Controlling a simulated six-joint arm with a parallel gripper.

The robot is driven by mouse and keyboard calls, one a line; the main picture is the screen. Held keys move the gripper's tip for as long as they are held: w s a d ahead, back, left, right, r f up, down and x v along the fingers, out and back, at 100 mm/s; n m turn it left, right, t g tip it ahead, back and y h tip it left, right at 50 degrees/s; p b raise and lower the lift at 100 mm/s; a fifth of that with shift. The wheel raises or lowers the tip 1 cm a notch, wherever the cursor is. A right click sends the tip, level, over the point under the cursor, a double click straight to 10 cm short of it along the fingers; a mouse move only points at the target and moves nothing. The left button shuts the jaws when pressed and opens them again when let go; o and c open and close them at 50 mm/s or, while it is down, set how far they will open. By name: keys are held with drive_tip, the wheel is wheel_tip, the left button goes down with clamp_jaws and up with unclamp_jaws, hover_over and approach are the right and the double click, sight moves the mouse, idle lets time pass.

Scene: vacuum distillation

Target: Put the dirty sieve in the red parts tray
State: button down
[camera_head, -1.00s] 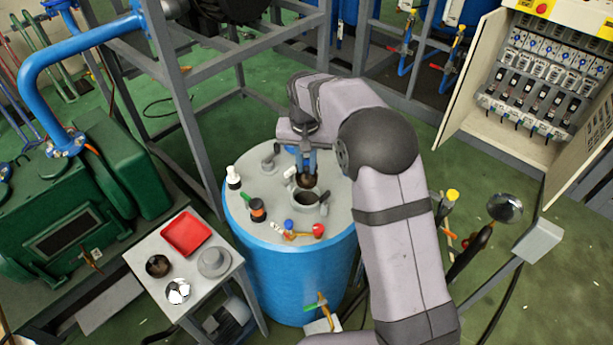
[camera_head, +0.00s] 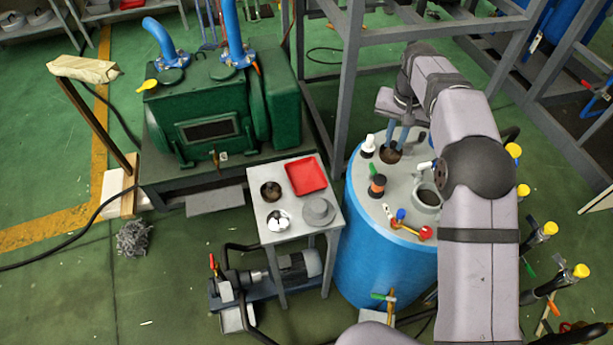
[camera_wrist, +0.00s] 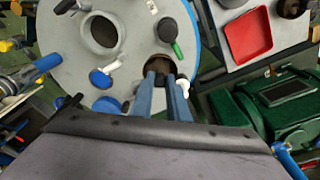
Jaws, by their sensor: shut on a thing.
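My gripper (camera_head: 398,142) is shut on the dirty sieve (camera_head: 391,155), a small dark brown round piece, above the far left part of the blue tank's grey lid. In the wrist view my gripper's fingers (camera_wrist: 166,84) reach down to the sieve (camera_wrist: 159,66), which they partly cover. The red parts tray (camera_head: 305,176) lies on the small grey table left of the tank and looks empty. It also shows at upper right in the wrist view (camera_wrist: 247,36). The sieve is apart from the tray, to its right in the head view.
The table also holds a brown dish (camera_head: 270,191), a silver bowl (camera_head: 278,221) and a grey cap (camera_head: 318,211).

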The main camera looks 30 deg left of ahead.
drive_tip(key=s+a+n, duration=0.3)
drive_tip(key=s+a, duration=0.1)
drive_tip(key=a, duration=0.8)
drive_tip(key=n, duration=0.3)
hover_over(306, 179)
wheel_tip(306, 179, down, 7)
drive_tip(key=shift+f+y+p, duration=0.3)
drive_tip(key=shift+f+p, duration=0.3)
drive_tip(key=shift+f, duration=1.75)
drive_tip(key=shift+f, duration=0.2)
drive_tip(key=c, duration=1.7)
unclamp_jaws()
